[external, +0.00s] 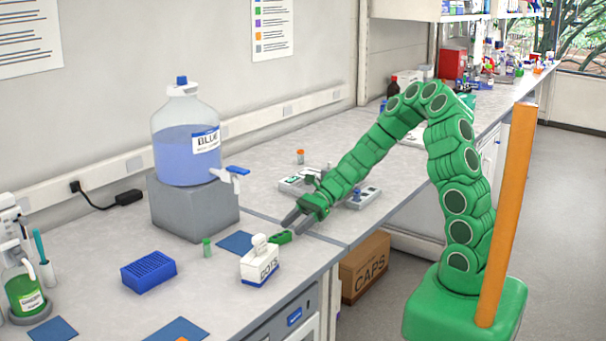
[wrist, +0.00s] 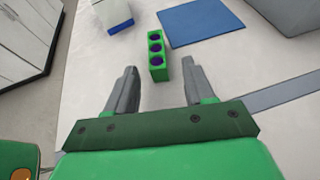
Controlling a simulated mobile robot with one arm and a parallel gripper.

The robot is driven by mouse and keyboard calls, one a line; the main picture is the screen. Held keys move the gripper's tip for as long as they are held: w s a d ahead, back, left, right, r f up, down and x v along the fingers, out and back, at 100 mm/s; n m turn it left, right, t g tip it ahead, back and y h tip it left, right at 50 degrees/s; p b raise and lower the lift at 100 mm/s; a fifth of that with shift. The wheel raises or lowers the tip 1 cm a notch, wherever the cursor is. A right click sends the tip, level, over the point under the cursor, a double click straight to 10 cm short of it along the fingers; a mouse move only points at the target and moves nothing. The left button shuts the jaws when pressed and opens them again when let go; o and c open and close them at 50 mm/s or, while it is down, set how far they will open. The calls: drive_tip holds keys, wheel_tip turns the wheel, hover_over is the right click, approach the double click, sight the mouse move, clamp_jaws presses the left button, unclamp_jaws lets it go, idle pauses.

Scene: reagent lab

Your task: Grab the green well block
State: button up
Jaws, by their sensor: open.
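The green well block (wrist: 156,55) is a small narrow block with a row of dark blue wells. It lies on the bench ahead of my open fingers in the wrist view, roughly in line with the gap between them. In the external view my gripper (external: 290,224) reaches in from the right, close to the block.
A blue rack (external: 148,271), a small green-capped vial (external: 207,247) and a large blue-liquid jug (external: 186,140) on a grey stand are further left.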

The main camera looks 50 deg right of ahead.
sight(286, 232)
drive_tip(key=x, duration=0.3)
drive_tip(key=shift+s+a+r, duration=0.15)
drive_tip(key=shift+a+r, duration=0.05)
drive_tip(key=shift+x, duration=0.8)
clamp_jaws()
drive_tip(key=shift+r, duration=4.95)
